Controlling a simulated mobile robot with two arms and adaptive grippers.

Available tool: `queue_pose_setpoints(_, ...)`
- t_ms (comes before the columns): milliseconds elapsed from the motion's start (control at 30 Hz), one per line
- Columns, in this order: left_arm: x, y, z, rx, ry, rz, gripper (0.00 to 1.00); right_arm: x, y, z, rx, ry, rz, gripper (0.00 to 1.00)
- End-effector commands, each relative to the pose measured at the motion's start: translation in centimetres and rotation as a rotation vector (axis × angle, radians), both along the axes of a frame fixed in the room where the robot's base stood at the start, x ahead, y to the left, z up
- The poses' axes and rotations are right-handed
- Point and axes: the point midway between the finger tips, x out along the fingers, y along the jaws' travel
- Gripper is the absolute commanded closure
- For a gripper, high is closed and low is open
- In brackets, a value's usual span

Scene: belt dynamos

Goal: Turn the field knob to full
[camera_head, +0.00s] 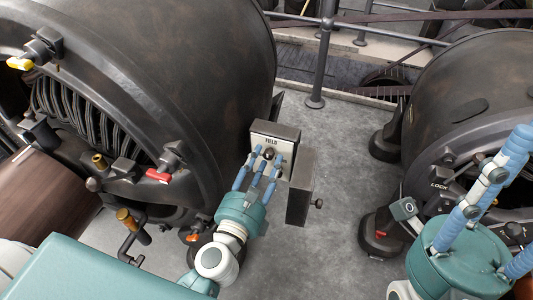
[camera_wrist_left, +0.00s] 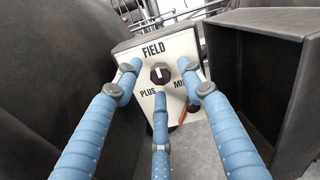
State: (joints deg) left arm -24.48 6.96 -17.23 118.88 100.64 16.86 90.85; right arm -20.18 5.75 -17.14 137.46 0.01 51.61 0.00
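The field knob (camera_wrist_left: 160,73) is small and dark, with a pale mark on its face. It sits on a white panel (camera_wrist_left: 181,47) lettered FIELD, with PLUS at lower left and a partly hidden word starting MI at lower right. In the head view the knob (camera_head: 268,153) is on the front of a box (camera_head: 287,131) beside the large dark machine. My left gripper (camera_wrist_left: 160,78) has three blue fingers spread around the knob, with visible gaps to it; whether any fingertip touches the panel I cannot tell. My right gripper (camera_head: 508,212) is spread, empty and partly out of frame.
An open dark cover (camera_head: 300,187) with a small knob stands just right of the panel, close to my left gripper; it also shows in the wrist view (camera_wrist_left: 262,75). Large machines (camera_head: 170,60) flank a clear floor (camera_head: 335,180). A red-handled valve (camera_head: 158,176) is at left.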

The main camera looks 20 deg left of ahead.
Motion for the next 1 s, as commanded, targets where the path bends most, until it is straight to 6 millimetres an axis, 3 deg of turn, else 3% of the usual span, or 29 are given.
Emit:
queue_pose_setpoints(167,1.4,0.0,0.0,0.003,0.000,0.000,0.60,0.0,0.0,0.3,0.001,-0.001,0.001,0.62)
queue_pose_setpoints(467,1.6,-0.1,-0.1,0.002,0.000,0.000,0.60,0.0,0.0,0.3,0.000,-0.001,0.001,0.62)
queue_pose_setpoints(667,1.6,-0.1,0.0,0.002,0.000,0.000,1.00,0.0,0.0,0.3,0.001,-0.001,0.001,0.62)
queue_pose_setpoints(1000,1.6,0.0,0.1,0.026,-0.002,0.000,1.00,0.0,0.0,0.5,0.001,-0.001,0.001,0.62)
